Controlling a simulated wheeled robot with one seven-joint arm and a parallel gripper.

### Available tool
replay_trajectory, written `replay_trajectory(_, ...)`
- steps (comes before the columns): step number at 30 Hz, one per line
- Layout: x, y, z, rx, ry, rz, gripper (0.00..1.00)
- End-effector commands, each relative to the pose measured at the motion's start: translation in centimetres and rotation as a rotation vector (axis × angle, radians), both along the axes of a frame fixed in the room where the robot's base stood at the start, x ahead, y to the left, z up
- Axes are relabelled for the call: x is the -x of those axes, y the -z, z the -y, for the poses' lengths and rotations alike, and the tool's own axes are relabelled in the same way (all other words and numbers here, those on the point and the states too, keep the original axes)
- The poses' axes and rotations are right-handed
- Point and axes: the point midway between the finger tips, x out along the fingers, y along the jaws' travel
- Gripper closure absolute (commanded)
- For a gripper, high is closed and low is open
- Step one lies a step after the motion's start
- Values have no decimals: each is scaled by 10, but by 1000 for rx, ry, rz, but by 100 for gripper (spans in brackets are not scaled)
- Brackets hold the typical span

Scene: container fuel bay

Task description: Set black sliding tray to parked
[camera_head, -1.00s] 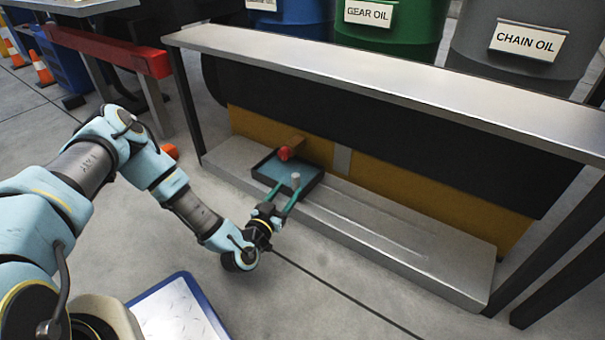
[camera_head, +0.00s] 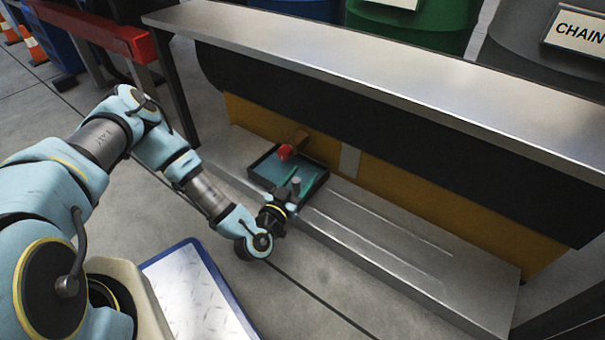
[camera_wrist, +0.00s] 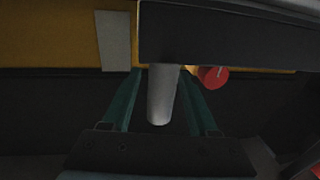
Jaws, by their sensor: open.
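The black sliding tray (camera_head: 256,177) sits at the left end of the low grey ledge, with a blue-grey floor inside its dark rim. A short grey upright knob (camera_head: 296,184) stands at its near right side. My gripper (camera_head: 304,183) is open over the tray, its two green fingers reaching in on either side of the knob. In the wrist view the grey knob (camera_wrist: 161,98) stands between the open green fingers, with gaps on both sides. I cannot tell whether either finger touches it.
A red-tipped tap (camera_head: 285,152) juts from the yellow panel above the tray; its red end (camera_wrist: 213,77) shows in the wrist view. A metal shelf (camera_head: 350,70) overhangs. The grey ledge (camera_head: 400,240) with rail lines is clear to the right.

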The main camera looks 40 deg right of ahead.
Motion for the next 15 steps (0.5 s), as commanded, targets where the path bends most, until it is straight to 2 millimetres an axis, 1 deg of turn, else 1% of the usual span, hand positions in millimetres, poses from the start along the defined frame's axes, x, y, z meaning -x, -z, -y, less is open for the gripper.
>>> replay_trajectory(3,0,0,0,0,0,0,40)
replay_trajectory(15,0,0,0,0,0,0,85)
